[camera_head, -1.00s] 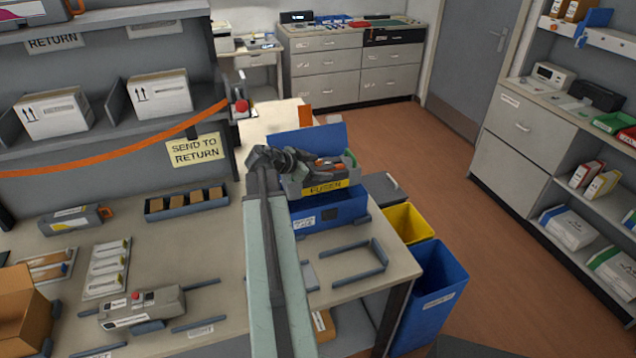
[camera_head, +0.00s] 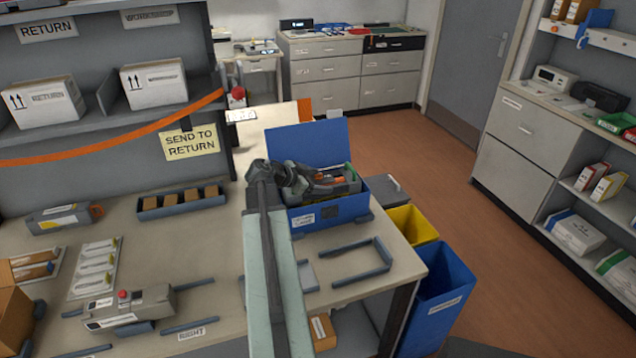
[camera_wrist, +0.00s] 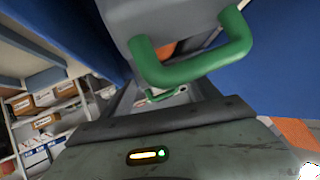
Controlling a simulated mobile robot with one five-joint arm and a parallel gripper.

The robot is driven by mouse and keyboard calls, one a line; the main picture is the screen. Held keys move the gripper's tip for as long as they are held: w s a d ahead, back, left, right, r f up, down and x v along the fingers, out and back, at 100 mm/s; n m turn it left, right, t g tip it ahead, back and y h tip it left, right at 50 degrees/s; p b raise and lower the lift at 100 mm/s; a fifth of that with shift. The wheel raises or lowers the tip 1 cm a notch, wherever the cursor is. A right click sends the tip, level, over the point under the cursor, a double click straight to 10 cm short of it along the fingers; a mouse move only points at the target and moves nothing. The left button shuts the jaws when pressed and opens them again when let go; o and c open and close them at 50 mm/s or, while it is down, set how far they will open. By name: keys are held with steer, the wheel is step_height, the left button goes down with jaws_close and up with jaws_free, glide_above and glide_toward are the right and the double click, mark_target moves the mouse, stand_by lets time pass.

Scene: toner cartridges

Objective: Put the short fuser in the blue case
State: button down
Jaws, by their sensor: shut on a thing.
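The short fuser (camera_head: 345,188) is a grey block with a green handle. It sits low in the opening of the blue case (camera_head: 340,210), its yellow label hidden behind the front wall. The case is open, with its lid (camera_head: 308,141) standing up behind. My gripper (camera_head: 322,179) is shut on the fuser and partly hidden by my arm. In the wrist view the fuser's grey body and green handle (camera_wrist: 195,68) fill the top middle, with blue case walls on both sides. I cannot tell whether the fuser touches the case floor.
The case stands at the bench's far right end. A U-shaped grey holder (camera_head: 352,265) lies in front of it. A tray of brown blocks (camera_head: 182,201) is to the left. Yellow (camera_head: 410,224) and blue bins (camera_head: 443,285) stand beside the bench. A shelf (camera_head: 110,110) rises at left.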

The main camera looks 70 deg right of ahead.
steer(key=shift+f+b, duration=0.35)
steer(key=shift+f, duration=0.05)
steer(key=shift+f, duration=0.2)
steer(key=shift+c, duration=0.9)
jaws_free()
steer(key=shift+r, duration=0.1)
